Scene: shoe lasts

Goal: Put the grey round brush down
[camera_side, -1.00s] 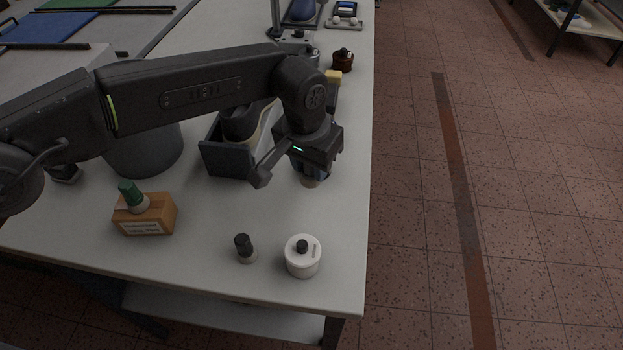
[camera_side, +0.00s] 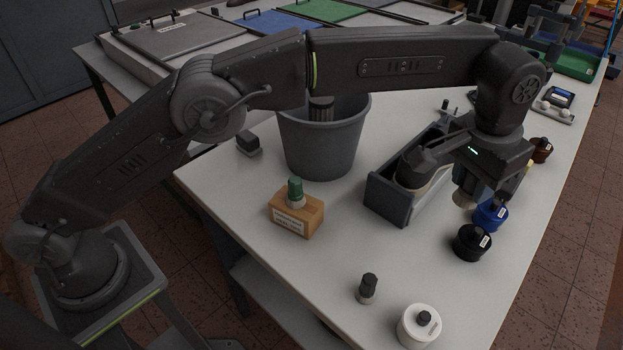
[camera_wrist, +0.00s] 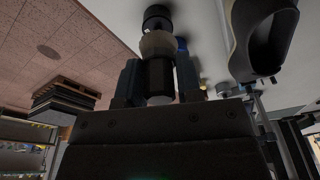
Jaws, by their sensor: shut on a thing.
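My gripper (camera_side: 474,182) is shut on the grey round brush (camera_side: 462,200), which hangs above the table with its pale bristle end down. In the wrist view the two fingers (camera_wrist: 159,82) clasp its dark handle (camera_wrist: 158,75), with the pale bristles (camera_wrist: 158,45) beyond them. The brush is clear of the tabletop in the side view. A black jar (camera_side: 472,243) and a blue jar (camera_side: 490,215) stand close below and beside it. Part of the brush handle is hidden by the gripper in the side view.
A dark open box (camera_side: 387,201) with a shoe last stands left of my gripper. A green-handled brush (camera_side: 295,190) sits on an orange block (camera_side: 296,216). Another dark brush (camera_side: 367,288) and a white jar (camera_side: 419,325) stand near the front. A grey bucket (camera_side: 325,145) stands further back.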

